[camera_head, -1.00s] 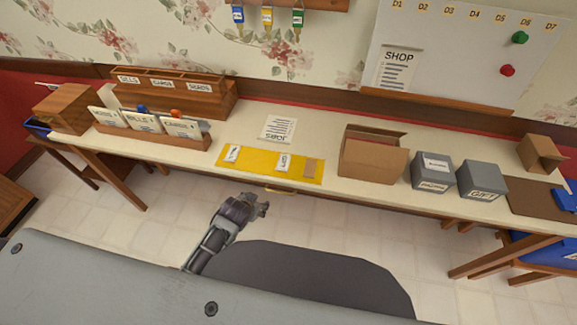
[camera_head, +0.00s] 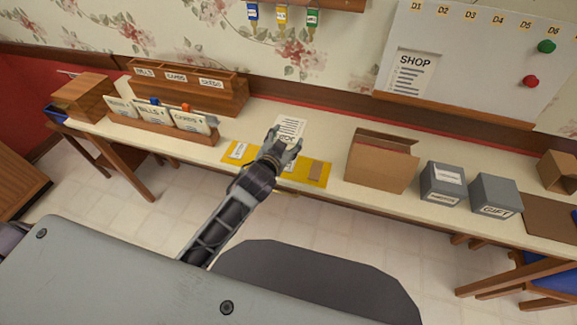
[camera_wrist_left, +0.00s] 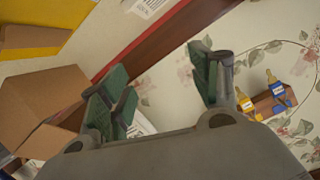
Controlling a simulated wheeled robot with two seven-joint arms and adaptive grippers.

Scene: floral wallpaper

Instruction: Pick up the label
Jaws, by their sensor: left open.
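A white label (camera_head: 238,150) lies on the left end of the yellow mat (camera_head: 224,157). A brown tag (camera_head: 315,171) lies at the mat's right end. The mat's middle, where a second white label lay earlier, is hidden behind my left gripper (camera_head: 284,139). That gripper is over the mat's back edge, in front of the JOBS sheet (camera_head: 291,128). In the left wrist view, its green-padded fingers (camera_wrist_left: 160,82) are spread apart with nothing between them. No label shows clearly in that view. My right gripper is out of sight.
An open cardboard box (camera_head: 380,165) stands right of the mat, and also shows in the left wrist view (camera_wrist_left: 45,85). Grey boxes (camera_head: 443,180) stand further right. A wooden card holder (camera_head: 165,133) is at left. The SHOP board (camera_head: 465,60) is on the wall.

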